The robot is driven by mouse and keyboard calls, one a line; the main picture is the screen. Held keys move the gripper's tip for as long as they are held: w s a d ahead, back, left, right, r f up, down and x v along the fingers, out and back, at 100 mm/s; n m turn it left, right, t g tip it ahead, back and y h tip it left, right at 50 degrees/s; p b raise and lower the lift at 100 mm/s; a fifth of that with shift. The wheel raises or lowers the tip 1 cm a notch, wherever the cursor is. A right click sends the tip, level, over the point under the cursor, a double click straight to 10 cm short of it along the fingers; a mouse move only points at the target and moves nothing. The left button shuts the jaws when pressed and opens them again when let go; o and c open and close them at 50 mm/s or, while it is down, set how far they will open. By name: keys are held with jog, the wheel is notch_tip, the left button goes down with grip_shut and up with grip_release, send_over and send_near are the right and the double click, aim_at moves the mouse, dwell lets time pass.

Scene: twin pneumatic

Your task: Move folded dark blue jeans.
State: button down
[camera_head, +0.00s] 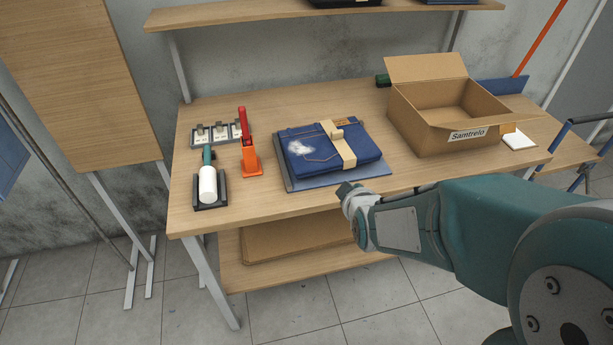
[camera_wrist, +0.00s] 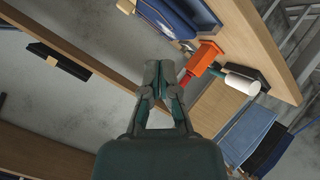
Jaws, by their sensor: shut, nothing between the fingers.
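The folded dark blue jeans (camera_head: 318,152) lie on a flat blue-grey board (camera_head: 370,176) on the wooden table, with a tan band around them and a whitish patch on top. Part of them shows at the top of the wrist view (camera_wrist: 175,14). My gripper (camera_wrist: 158,66) is shut and empty. In the head view its tip (camera_head: 346,190) is at the table's front edge, in front of the jeans and apart from them.
An open cardboard box (camera_head: 437,110) stands right of the jeans. To their left are an orange stand with a red handle (camera_head: 250,158), a white roller (camera_head: 208,186) and a grey switch-like strip (camera_head: 215,133). A shelf (camera_head: 325,14) runs above the table's back.

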aim_at(313, 171)
jog(key=a+f+n+t+y, duration=0.3)
jog(key=a+f+n+t, duration=0.3)
jog(key=f+n, duration=0.4)
jog(key=shift+g, duration=0.4)
jog(key=x, duration=0.6)
jog(key=a+x, duration=0.1)
jog(key=x, duration=0.2)
jog(key=shift+w+a+f, duration=0.1)
jog(key=shift+w, duration=0.15)
jog(key=shift+w+d, duration=0.3)
jog(key=shift+w, duration=0.3)
jog(key=shift+w+d, duration=0.25)
jog(key=shift+w, duration=0.4)
jog(key=shift+w+d, duration=0.4)
jog(key=shift+w, duration=0.3)
jog(key=shift+w+d, duration=0.4)
jog(key=shift+w, duration=0.4)
